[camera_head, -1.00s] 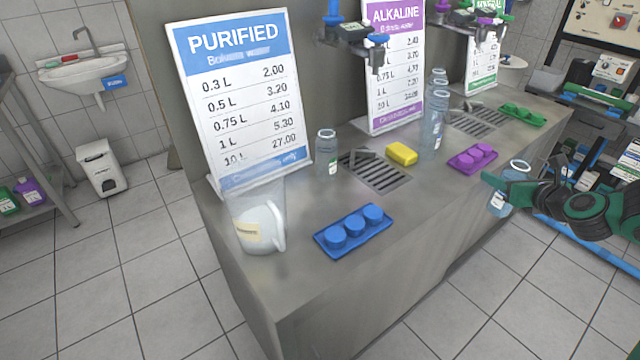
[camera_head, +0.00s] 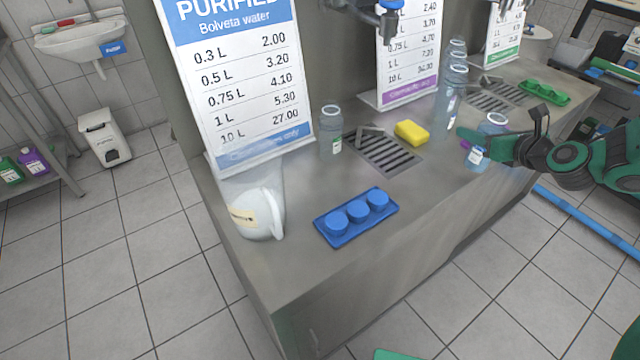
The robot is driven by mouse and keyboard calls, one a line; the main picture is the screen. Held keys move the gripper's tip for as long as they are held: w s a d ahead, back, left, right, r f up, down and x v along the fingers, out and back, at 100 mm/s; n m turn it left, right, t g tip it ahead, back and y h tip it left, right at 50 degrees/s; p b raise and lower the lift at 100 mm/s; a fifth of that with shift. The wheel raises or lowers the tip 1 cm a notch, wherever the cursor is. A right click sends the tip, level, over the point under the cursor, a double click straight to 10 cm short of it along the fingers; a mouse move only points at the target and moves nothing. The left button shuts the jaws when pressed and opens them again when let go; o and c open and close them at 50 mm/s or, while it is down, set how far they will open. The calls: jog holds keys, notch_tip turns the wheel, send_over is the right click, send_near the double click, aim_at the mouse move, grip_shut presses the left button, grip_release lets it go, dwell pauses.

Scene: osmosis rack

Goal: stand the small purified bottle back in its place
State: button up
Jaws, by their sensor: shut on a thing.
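My gripper (camera_head: 478,140), dark green and black, comes in from the right and is shut on a small clear blue-tinted bottle (camera_head: 480,158) with a white and blue label. The bottle is nearly upright in front of the counter's right part, apparently above its front edge; whether it touches anything cannot be told. A similar clear bottle (camera_head: 331,132) with a greenish label stands beside the purified sign (camera_head: 245,90), left of the left drain grate (camera_head: 388,154).
On the steel counter (camera_head: 300,270) are a white jug (camera_head: 255,212), a blue cap tray (camera_head: 335,238), a yellow sponge (camera_head: 411,132), taller bottles (camera_head: 450,100) and a green cap tray (camera_head: 545,92). Bare counter lies between the blue tray and grate. A purple tray is mostly hidden behind the held bottle.

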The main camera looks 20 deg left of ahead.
jog(key=s+a+r+n+g+y, duration=0.1)
jog(key=s+a+r+n+y, duration=0.15)
jog(key=a, duration=0.65)
jog(key=s+a+r+n+g+y, duration=0.1)
jog(key=s+a+r+g, duration=0.15)
jog(key=a, duration=0.65)
jog(key=s+a+r+n+g+y, duration=0.1)
jog(key=s+a+r+n, duration=0.15)
jog(key=a, duration=0.75)
jog(key=s+a+n+g+y, duration=0.2)
jog(key=s+a, duration=0.6)
jog(key=a, duration=0.3)
jog(key=shift+g, duration=0.25)
jog(key=shift+a+f, duration=0.15)
jog(key=shift+f, duration=2.6)
jog(key=shift+a+f, duration=0.1)
jog(key=shift+f, duration=2.6)
jog(key=shift+f+h, duration=0.1)
jog(key=shift+h, duration=0.15)
jog(key=o, duration=1.4)
jog(key=v, duration=1.2)
